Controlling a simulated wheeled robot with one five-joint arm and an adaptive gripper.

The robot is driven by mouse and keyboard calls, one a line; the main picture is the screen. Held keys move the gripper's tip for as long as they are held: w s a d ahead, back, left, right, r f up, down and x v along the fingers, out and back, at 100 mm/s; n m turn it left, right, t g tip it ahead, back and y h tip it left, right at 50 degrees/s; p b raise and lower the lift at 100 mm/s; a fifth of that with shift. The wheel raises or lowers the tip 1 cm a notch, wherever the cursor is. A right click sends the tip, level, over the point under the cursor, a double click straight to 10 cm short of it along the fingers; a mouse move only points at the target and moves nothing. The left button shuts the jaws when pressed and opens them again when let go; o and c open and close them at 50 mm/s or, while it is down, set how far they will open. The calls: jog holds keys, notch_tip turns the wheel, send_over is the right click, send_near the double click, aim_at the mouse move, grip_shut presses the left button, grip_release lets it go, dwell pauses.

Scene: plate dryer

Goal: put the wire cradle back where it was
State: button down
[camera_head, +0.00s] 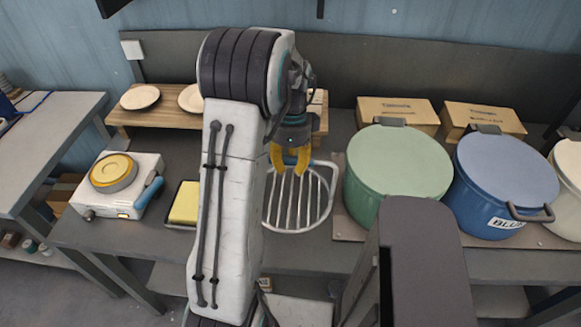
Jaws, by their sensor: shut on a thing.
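A green pot (397,185) stands close on the right, with a blue pot (497,190) beyond. On the left are a yellow sponge (186,203) in a tray and a white appliance (118,186). A wooden rack (165,117) with plates stands behind, and cardboard boxes (398,110) back right.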

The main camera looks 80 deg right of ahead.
jog(key=shift+f, duration=1.45)
jog(key=shift+f+b, duration=0.35)
jog(key=shift+b, duration=0.1)
jog(key=shift+f, duration=0.2)
jog(key=c, duration=0.9)
grip_release()
jog(key=shift+r, duration=0.15)
